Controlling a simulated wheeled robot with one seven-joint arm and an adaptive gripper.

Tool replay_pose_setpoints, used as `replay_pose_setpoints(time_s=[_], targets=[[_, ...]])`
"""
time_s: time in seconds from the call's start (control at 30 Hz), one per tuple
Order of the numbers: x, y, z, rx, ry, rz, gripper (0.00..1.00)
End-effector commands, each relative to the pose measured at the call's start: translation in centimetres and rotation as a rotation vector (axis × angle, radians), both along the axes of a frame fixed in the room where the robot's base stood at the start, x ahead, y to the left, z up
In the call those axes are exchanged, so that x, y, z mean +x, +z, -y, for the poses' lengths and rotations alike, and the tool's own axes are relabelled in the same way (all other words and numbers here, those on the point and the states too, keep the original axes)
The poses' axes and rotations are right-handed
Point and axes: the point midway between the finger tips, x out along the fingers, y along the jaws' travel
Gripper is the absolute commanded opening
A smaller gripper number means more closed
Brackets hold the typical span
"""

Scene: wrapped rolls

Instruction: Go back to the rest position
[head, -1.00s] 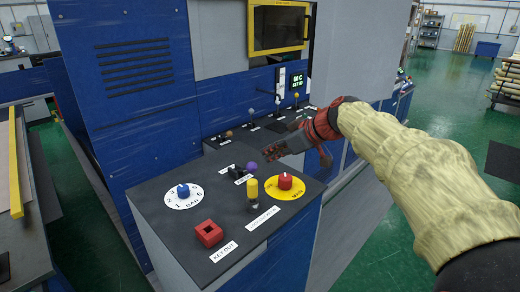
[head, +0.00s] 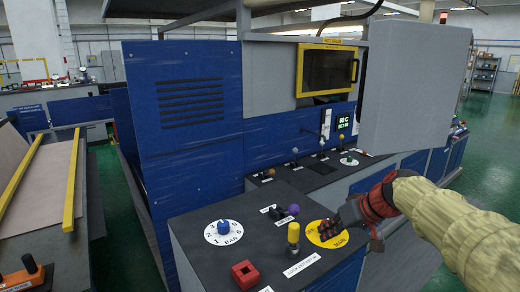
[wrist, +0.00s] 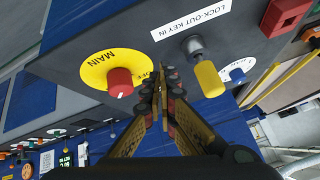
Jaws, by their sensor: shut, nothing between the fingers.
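My gripper (head: 338,222) is at the right of the dark control panel top (head: 215,262). It overlaps the yellow MAIN dial (head: 318,240) in the head view and hides its red knob. In the wrist view my gripper (wrist: 161,80) has its fingertips together with nothing between them. There, the red knob (wrist: 120,83) on its yellow dial is left of the fingertips, and a yellow-handled lock-out key (wrist: 208,78) is to their right. Both look apart from the fingers.
The panel also bears a blue BAR knob (head: 224,227), a purple-topped lever (head: 293,209) and a red square block (head: 245,273). A blue cabinet (head: 190,140) rises behind. A grey box (head: 415,85) overhangs at right. Green floor (head: 490,125) is open at far right.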

Motion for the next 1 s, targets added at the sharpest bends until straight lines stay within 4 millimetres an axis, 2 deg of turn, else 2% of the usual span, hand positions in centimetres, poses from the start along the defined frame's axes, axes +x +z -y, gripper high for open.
replay_pose_setpoints(time_s=[0.1, 0.23, 0.4, 0.53, 0.6, 0.7, 0.83, 1.0], targets=[[-5.3, -2.3, 0.3, -0.011, -0.123, -0.121, 0.00], [-12.2, -4.4, 0.5, -0.054, -0.257, -0.219, 0.00], [-21.2, -6.5, 0.8, -0.140, -0.372, -0.258, 0.00], [-26.6, -7.7, 1.0, -0.215, -0.379, -0.229, 0.00], [-28.5, -7.9, 0.9, -0.248, -0.351, -0.198, 0.00], [-29.9, -7.4, 0.4, -0.259, -0.326, -0.154, 0.00], [-30.1, -6.0, -0.3, -0.252, -0.309, -0.104, 0.00], [-30.1, -5.9, -0.6, -0.252, -0.299, -0.102, 0.00]])
